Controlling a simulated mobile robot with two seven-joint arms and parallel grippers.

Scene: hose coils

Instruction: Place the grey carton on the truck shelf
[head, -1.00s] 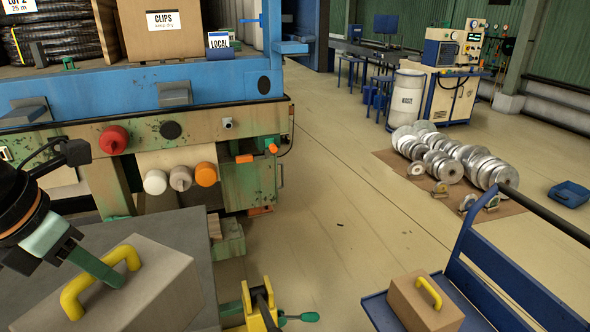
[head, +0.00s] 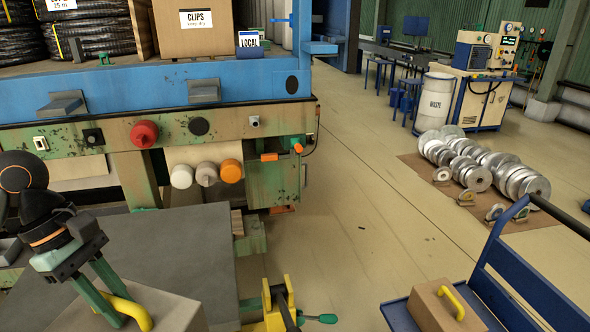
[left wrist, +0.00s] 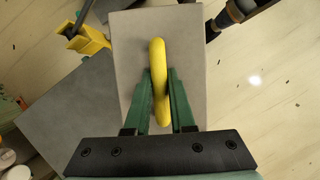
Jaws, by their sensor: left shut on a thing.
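The grey carton (head: 180,315) has a yellow handle and shows at the bottom left of the head view, cut off by the frame. My left gripper (head: 122,308) is shut on that handle, with a green finger on each side. The left wrist view shows the carton (left wrist: 132,40) below the fingers (left wrist: 160,98), overlapping the edge of a grey table (left wrist: 70,110), with floor beyond. Its height above the table cannot be told. A blue hand truck (head: 505,285) stands at the lower right, with a brown carton (head: 432,310) on its shelf. My right gripper is not in view.
The grey tabletop (head: 190,250) is bare behind the carton. A yellow clamp (head: 275,305) with a green handle sits at its right edge. A blue-and-green machine (head: 130,110) bearing hose coils and a CLIPS box blocks the back left. Open floor (head: 350,240) lies between table and truck.

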